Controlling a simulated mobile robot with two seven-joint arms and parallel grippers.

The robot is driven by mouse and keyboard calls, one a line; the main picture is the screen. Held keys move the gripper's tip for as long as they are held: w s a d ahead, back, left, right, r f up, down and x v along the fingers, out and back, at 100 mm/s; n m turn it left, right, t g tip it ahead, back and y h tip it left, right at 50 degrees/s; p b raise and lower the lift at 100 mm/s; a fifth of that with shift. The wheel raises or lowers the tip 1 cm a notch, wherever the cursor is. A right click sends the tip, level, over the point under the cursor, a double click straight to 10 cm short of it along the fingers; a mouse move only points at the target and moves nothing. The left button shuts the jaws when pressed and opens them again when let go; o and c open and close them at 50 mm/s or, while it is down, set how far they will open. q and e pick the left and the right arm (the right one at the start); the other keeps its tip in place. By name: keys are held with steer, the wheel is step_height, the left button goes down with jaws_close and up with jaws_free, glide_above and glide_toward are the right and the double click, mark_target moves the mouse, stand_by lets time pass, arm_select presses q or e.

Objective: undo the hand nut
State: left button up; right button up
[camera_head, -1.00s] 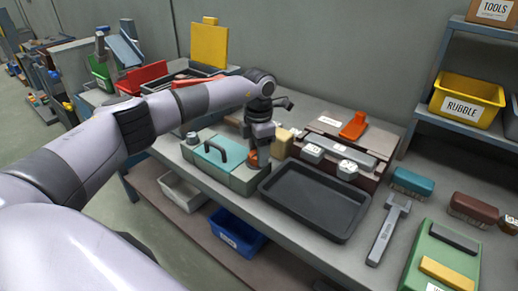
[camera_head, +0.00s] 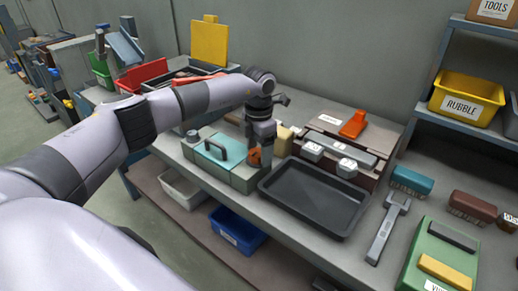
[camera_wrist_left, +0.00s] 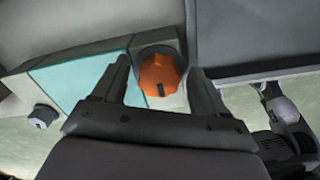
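The orange hand nut (camera_wrist_left: 160,75) sits on the grey end of a box with a teal lid (camera_head: 215,150). It also shows in the head view (camera_head: 254,157), partly hidden by my gripper. A dark mark shows on the nut's face in the wrist view. My left gripper (camera_head: 259,158) points down at the nut. In the wrist view its two fingers (camera_wrist_left: 159,75) stand apart, one on each side of the nut, with small gaps visible. It is open and holds nothing.
A black tray (camera_head: 268,187) lies right of the box. Behind it are a case with grey blocks (camera_head: 347,168) and a yellow block (camera_head: 283,138). A wrench-like tool (camera_head: 386,230) and brushes (camera_head: 411,181) lie farther right. A blue bin (camera_head: 237,232) stands below.

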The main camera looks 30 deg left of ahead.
mark_target(259, 152)
arm_select(q)
steer(key=shift+r+b, duration=0.4)
steer(key=shift+r, duration=3.15)
